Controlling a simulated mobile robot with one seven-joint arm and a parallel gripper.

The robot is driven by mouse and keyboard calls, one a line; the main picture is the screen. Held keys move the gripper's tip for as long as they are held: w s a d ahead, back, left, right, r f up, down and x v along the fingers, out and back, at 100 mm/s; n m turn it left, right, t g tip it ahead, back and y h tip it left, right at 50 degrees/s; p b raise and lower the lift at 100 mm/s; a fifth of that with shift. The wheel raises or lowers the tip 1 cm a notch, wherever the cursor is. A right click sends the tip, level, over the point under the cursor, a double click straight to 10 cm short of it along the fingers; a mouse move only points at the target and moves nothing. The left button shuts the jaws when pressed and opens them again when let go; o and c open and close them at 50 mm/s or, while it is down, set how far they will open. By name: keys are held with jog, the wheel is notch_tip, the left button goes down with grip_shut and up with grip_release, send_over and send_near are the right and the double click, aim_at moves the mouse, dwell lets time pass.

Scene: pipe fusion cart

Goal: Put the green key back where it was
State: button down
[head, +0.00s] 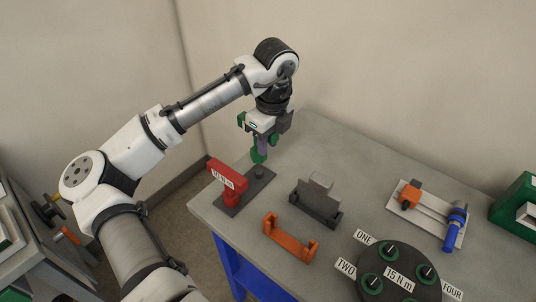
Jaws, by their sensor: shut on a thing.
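My gripper (264,138) points down above the far left part of the grey bench and is shut on the green key (259,155). I cannot tell whether the key touches anything there. A red block (227,182) with a white torque label, its text hard to read, stands on the left of that plate.
A grey block on a dark base (317,200) and an orange bracket (290,239) stand to the right. A dark round plate (399,258) with green-ringed sockets is at front right. A light tray (430,217) holds orange and blue parts. A green case (517,205) is far right.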

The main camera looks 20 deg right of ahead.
jog(key=shift+f+p, duration=0.35)
jog(key=shift+f, duration=2.4)
jog(key=shift+f, duration=0.15)
jog(key=shift+f, duration=0.45)
jog(key=c, duration=1.2)
grip_release()
jog(key=shift+o, duration=0.2)
jog(key=shift+r, duration=0.85)
jog(key=r, duration=0.3)
jog(key=r+b, duration=0.1)
jog(key=r, duration=0.3)
jog(key=s+r+b, duration=0.1)
jog(key=r, duration=0.3)
jog(key=shift+d+r, duration=0.25)
jog(key=shift+d, duration=0.05)
